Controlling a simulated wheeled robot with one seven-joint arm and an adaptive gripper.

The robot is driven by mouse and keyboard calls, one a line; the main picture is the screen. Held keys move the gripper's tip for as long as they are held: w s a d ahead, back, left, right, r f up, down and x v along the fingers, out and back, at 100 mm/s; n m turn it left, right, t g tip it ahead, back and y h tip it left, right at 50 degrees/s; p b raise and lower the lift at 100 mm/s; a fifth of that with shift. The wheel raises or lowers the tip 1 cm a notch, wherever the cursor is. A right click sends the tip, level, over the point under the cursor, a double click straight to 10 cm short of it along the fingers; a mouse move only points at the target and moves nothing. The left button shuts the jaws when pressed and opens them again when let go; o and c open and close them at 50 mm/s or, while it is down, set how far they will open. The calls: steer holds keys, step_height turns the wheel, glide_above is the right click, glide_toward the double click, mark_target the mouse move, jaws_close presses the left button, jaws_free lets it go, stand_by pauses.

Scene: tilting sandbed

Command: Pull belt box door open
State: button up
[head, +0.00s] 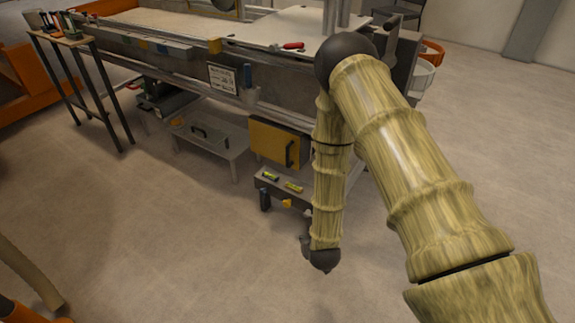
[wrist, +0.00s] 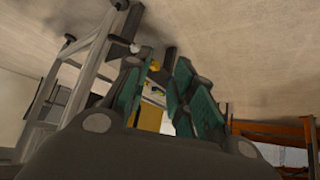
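The belt box door (head: 270,141) is a yellow panel with a dark upright handle (head: 290,153), on the side of the sandbed frame in the head view. It looks closed. My gripper (wrist: 165,63) shows in the wrist view with its teal-padded fingers spread apart and nothing between them. A yellow patch, likely the belt box door (wrist: 150,116), shows beyond the gap between the fingers. In the head view my arm hangs down just right of the door, and the gripper is mostly hidden behind it. I see no contact with the handle.
A low shelf (head: 262,183) with small green-yellow levels juts out below the door. A grey drawer-like panel (head: 208,141) with a handle sits to the left. The sandbed (head: 150,22) runs above. A tool stand (head: 75,42) is far left. The floor in front is clear.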

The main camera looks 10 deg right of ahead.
steer(key=w+t+h+b, duration=0.1)
steer(key=w+t+b, duration=0.65)
steer(key=w, duration=1.25)
steer(key=m+t+h+b, duration=0.2)
steer(key=b, duration=0.8)
glide_toward(288, 155)
steer(key=b+x, duration=0.3)
steer(key=x, duration=0.6)
steer(key=shift+w+f, duration=0.2)
steer(key=shift+w+d+r+b, duration=0.15)
steer(key=shift+w+b, duration=0.2)
steer(key=shift+w, duration=0.35)
jaws_close()
